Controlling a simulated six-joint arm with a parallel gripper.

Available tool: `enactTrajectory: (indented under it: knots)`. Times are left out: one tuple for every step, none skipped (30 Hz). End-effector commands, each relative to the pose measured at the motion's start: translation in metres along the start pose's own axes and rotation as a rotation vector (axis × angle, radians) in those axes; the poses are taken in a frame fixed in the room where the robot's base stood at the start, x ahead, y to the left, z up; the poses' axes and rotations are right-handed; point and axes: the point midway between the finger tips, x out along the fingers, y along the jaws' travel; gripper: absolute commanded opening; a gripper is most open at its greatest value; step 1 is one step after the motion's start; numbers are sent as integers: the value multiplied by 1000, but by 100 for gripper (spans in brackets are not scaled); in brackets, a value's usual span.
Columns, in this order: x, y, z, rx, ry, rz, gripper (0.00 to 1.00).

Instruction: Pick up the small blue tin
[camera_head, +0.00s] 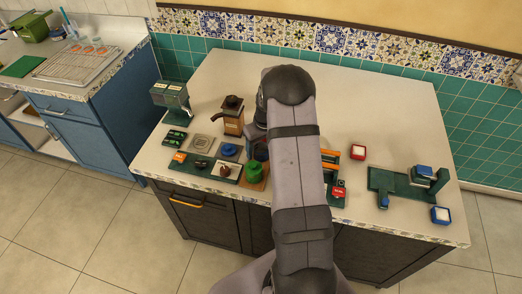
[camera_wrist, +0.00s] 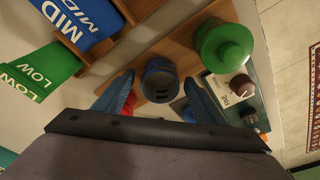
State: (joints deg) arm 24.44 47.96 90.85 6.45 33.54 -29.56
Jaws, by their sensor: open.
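A small dark blue round tin (camera_wrist: 160,82) stands on a wooden board (camera_wrist: 181,52) in the wrist view, seen from above. My open gripper (camera_wrist: 159,78) has one blue finger on each side of it, with gaps between fingers and tin. Nothing is held. A larger green tin (camera_wrist: 225,44) stands just right of the blue one; it also shows in the head view as a green tin (camera_head: 254,171). In the head view my arm hides the gripper, and I cannot tell the blue tin from the dark shapes beside the arm.
Blue "MID" (camera_wrist: 84,18) and green "LOW" labelled pieces (camera_wrist: 42,68) stand left in the wrist view. A red thing (camera_wrist: 130,102) lies by the left finger. A panel with a brown knob (camera_wrist: 240,86) is right. In the head view, a wooden grinder (camera_head: 232,118) stands behind.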

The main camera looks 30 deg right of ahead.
Motion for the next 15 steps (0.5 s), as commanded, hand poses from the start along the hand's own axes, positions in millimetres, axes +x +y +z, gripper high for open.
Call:
enactTrajectory:
  knots:
    - [4, 0, 0, 0, -2, -1, 64]
    - [6, 0, 0, 0, -2, -1, 64]
    - [7, 0, 0, 0, 0, 0, 64]
    - [9, 0, 0, 0, 0, 0, 64]
    - [10, 0, 0, 0, 1, 0, 64]
    - [10, 0, 0, 0, 1, 1, 64]
    - [11, 0, 0, 0, 1, 1, 64]
    - [11, 0, 0, 0, 1, 1, 64]
    - [11, 0, 0, 0, 1, 1, 64]
    - [11, 0, 0, 0, 1, 1, 64]
    - [11, 0, 0, 0, 1, 1, 64]
    - [11, 0, 0, 0, 1, 1, 64]
    - [11, 0, 0, 0, 1, 1, 57]
    - [11, 0, 0, 0, 1, 1, 50]
    - [11, 0, 0, 0, 1, 1, 40]
